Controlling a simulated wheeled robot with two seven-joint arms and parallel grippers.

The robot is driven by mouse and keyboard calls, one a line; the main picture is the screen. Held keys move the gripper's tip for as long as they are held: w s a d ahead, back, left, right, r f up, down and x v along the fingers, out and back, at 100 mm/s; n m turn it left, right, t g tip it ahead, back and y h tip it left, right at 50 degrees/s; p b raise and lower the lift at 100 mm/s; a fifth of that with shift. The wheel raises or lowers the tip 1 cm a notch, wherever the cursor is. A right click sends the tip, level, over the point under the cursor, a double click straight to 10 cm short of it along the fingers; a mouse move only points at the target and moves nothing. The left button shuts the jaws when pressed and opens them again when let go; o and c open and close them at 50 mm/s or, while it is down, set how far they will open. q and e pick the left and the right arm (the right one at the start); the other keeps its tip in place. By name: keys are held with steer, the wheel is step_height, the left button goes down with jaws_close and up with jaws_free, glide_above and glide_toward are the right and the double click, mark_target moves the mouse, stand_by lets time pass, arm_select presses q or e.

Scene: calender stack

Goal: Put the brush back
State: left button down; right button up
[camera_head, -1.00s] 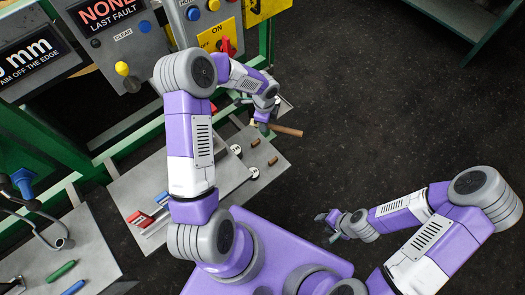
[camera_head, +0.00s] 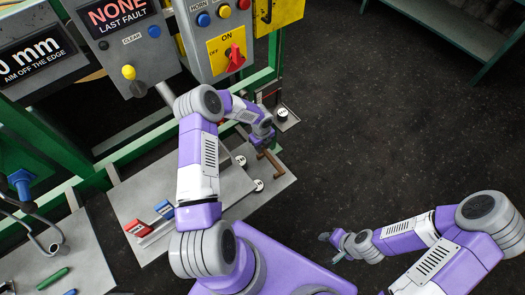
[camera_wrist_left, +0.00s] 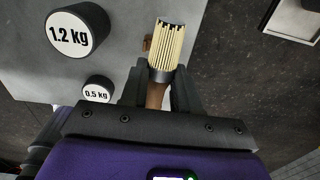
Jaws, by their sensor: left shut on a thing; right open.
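The brush (camera_wrist_left: 166,50) shows in the left wrist view, with cream bristles, a dark band and part of a brown handle. My left gripper (camera_wrist_left: 155,92) is shut on the brush, around the handle just below the band. In the head view this left gripper (camera_head: 263,142) is low over the far right part of the grey table (camera_head: 195,208). Brown wood (camera_head: 271,163) shows beside it, near the table's right edge. I cannot tell whether the handle touches the brown pegs there. My right gripper (camera_head: 327,239) is open and empty, out over the floor.
White-topped weights marked 1.2 kg (camera_wrist_left: 77,29) and 0.5 kg (camera_wrist_left: 97,89) stand close to the brush. Red (camera_head: 137,227) and blue (camera_head: 163,208) handled tools lie on the table's left part. The control panel (camera_head: 215,45) and green frame stand behind.

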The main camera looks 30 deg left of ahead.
arm_select(q)
step_height(320, 180, down, 3)
steer(key=shift+b, duration=0.3)
steer(key=shift+f+b, duration=0.55)
steer(key=shift+b, duration=0.05)
steer(key=c, duration=1.1)
jaws_free()
steer(key=shift+r, duration=0.1)
steer(key=shift+o, duration=1.3)
steer(key=shift+s, duration=0.1)
